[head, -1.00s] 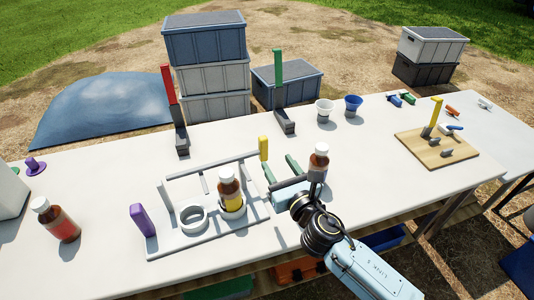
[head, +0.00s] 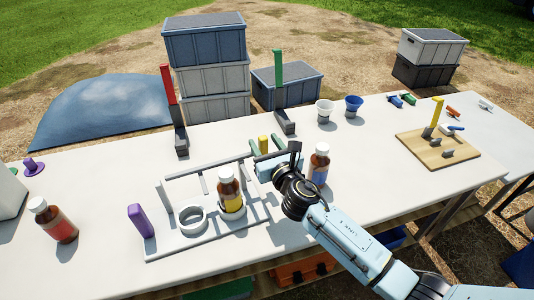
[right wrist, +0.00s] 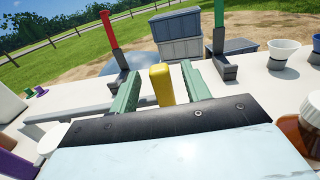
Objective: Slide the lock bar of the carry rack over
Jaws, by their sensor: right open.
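The grey carry rack (head: 180,249) stands on the table, with a brown bottle with a yellow label (head: 228,188) in one ring and the other ring (head: 191,219) empty. The lock bar (head: 207,168) runs along the rack's far side, its yellow handle (head: 263,144) at the right end. The handle also shows in the right wrist view (right wrist: 161,86). My right gripper (head: 268,142) is open, its green fingers on either side of the handle, with gaps visible in the right wrist view (right wrist: 160,72). My left gripper is not in view.
A blue-label bottle (head: 318,166) stands close to the right of my right gripper. A purple block (head: 140,221) is at the rack's left end, and a red-label bottle (head: 55,222) stands farther left. Red (head: 168,85) and green (head: 278,68) levers stand behind.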

